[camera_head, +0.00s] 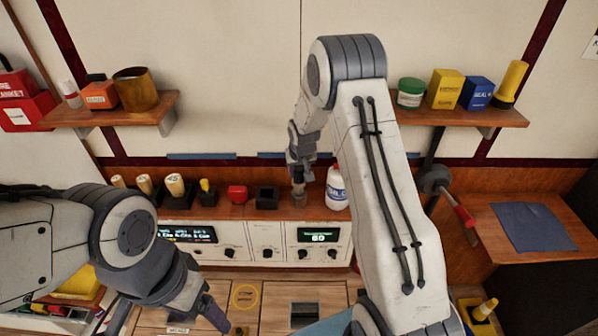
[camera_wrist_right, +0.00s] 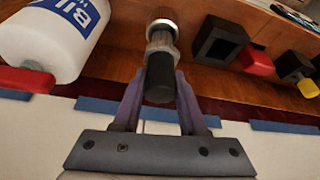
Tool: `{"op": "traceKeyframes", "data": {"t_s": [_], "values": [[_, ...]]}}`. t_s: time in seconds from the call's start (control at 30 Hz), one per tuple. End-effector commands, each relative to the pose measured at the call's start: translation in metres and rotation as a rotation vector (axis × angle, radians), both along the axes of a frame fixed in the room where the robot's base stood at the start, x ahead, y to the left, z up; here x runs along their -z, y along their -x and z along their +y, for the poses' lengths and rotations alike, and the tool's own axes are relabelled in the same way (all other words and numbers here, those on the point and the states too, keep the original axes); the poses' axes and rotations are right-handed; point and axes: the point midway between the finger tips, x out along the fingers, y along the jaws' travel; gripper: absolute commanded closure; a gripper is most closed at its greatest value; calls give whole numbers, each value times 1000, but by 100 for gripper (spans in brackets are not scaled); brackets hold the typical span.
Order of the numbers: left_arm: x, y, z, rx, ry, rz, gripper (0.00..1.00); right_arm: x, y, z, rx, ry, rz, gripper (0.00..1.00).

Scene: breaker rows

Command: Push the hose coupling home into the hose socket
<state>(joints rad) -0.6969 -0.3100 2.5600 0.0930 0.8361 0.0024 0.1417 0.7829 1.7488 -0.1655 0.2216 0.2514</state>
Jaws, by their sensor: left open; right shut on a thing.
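My right gripper (camera_head: 299,168) is above the back ledge, its purple fingers closed on the hose coupling (camera_wrist_right: 161,62). The coupling has a black shaft and a knurled metal collar. It also shows under the gripper in the head view (camera_head: 298,180). The hose socket (camera_wrist_right: 162,19), a short metal fitting with a bright rim, is directly in line beyond the collar; it stands on the ledge in the head view (camera_head: 299,198). Whether collar and socket touch, or how deep the coupling sits, I cannot tell. My left gripper (camera_head: 215,316) is open, low over the front worktop, apart from both.
A white bottle (camera_head: 337,190) stands close right of the socket. A black square holder (camera_head: 267,197) and a red block (camera_head: 237,194) are to its left. The control panel (camera_head: 268,240) lies below the ledge. Shelves with boxes and cans are above on both sides.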

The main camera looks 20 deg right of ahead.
Motion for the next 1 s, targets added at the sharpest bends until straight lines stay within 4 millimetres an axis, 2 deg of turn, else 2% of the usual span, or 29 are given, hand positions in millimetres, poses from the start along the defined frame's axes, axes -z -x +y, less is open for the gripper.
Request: {"op": "traceKeyframes", "data": {"t_s": [1.0], "values": [[33,0,0,0,0,0,24,37,0,0,0,0,-2,100]]}}
